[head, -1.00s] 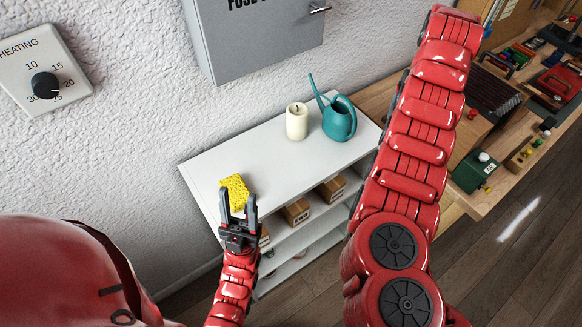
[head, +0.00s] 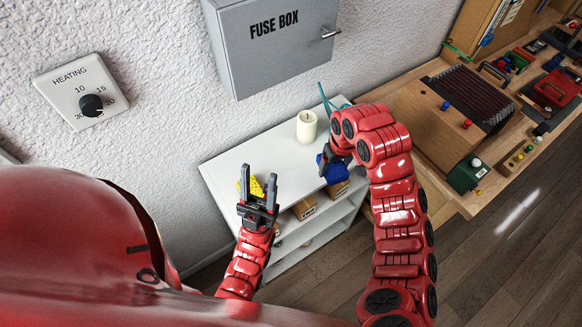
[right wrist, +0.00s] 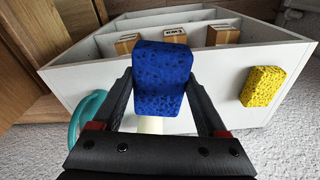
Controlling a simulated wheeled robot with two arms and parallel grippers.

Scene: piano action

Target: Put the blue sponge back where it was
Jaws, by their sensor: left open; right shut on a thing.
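The blue sponge (right wrist: 163,78) is held between the fingers of my right gripper (right wrist: 168,95), which is shut on it. In the head view the blue sponge (head: 333,170) shows at the front right of the white shelf unit's top (head: 226,162), partly behind my right gripper (head: 327,155). Whether it touches the top cannot be told. My left gripper (head: 259,178) is open and empty, in front of the yellow sponge (head: 252,187) in the picture. The yellow sponge also shows in the right wrist view (right wrist: 262,86) on the white top.
A cream candle (head: 306,126) stands on the shelf top near the wall. A teal watering can (head: 337,101) is mostly hidden behind my right arm. Boxes (head: 304,208) sit on the shelf below. A fuse box (head: 270,45) hangs above. A wooden workbench (head: 465,195) stands at right.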

